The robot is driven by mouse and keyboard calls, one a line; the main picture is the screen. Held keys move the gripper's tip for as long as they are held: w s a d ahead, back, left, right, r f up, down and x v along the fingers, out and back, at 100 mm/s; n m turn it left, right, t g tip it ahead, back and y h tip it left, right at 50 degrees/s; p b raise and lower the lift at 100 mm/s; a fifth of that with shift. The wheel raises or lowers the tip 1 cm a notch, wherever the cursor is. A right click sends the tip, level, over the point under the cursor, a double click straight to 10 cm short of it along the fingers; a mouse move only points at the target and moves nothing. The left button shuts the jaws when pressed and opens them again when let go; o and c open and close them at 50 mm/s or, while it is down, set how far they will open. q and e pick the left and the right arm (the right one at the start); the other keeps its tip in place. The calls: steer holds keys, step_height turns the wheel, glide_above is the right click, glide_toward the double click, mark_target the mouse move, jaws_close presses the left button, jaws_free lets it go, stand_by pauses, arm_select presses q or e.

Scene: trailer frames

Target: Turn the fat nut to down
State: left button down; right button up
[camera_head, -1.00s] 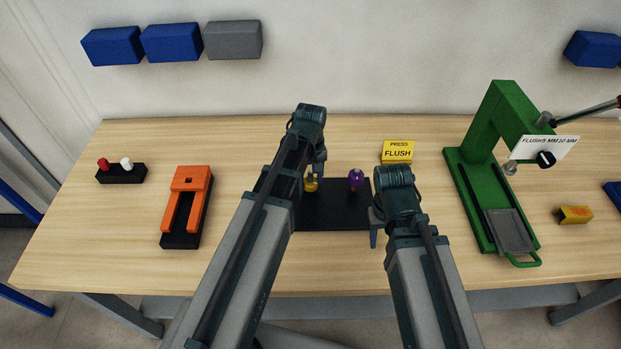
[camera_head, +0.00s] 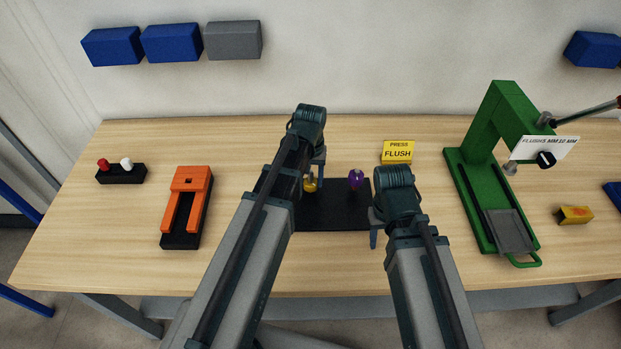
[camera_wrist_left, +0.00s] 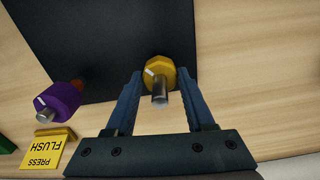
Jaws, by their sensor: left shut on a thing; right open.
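A yellow nut (camera_head: 310,185) on a metal stud stands on the black board (camera_head: 335,217). The left wrist view shows the yellow nut (camera_wrist_left: 160,70) with a white mark on its upper-left face. My left gripper (camera_head: 314,184) is shut on it, one finger on each side. A purple nut (camera_head: 356,180) stands on the same board to the right; it also shows at the left of the wrist view (camera_wrist_left: 62,98), with a white mark. I cannot tell from size which nut is the fat one. My right gripper (camera_head: 374,236) is open beside the board's right edge, its fingers mostly hidden.
A yellow "PRESS FLUSH" sign (camera_head: 397,152) stands behind the board. A green press (camera_head: 490,160) is at the right with a yellow block (camera_head: 574,215) beside it. An orange fixture (camera_head: 187,205) and a red-and-white button box (camera_head: 121,173) are at the left.

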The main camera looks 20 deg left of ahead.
arm_select(q)
steer(key=m, duration=0.4)
steer(key=shift+m, duration=0.4)
steer(key=shift+m, duration=0.3)
steer(key=shift+w, duration=0.1)
steer(key=shift+c, duration=1.3)
jaws_free()
steer(key=shift+r, duration=0.1)
arm_select(e)
steer(key=shift+r, duration=0.1)
arm_select(q)
step_height(320, 180, up, 14)
steer(key=p, duration=1.3)
steer(key=shift+p, duration=0.4)
arm_select(e)
step_height(320, 180, up, 14)
steer(key=shift+f, duration=0.2)
arm_select(q)
steer(key=shift+f, duration=0.2)
